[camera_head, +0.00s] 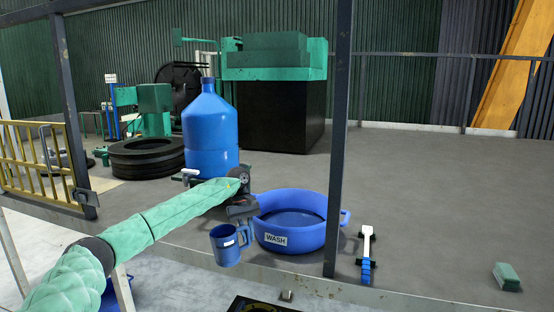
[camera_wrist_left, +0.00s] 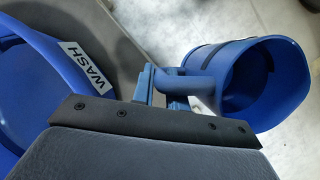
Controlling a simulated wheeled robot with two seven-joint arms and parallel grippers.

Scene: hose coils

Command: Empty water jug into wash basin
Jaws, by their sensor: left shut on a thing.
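The blue jug (camera_head: 226,245) hangs from my left gripper (camera_head: 247,227), just left of the wash basin in the head view. In the left wrist view, the gripper (camera_wrist_left: 165,95) is shut on the handle of the jug (camera_wrist_left: 265,85). The jug looks roughly upright in the head view; whether it holds water cannot be told. The round blue wash basin (camera_head: 290,238), with a WASH label, stands on the grey table. Its rim and label also show at the left of the left wrist view (camera_wrist_left: 55,85). My right gripper is not in view.
A brush (camera_head: 366,255) lies right of the basin, beyond a dark upright post (camera_head: 339,150). A green block (camera_head: 507,277) sits at the far right. A large blue bottle (camera_head: 210,130) stands behind my left arm. The table's right side is mostly clear.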

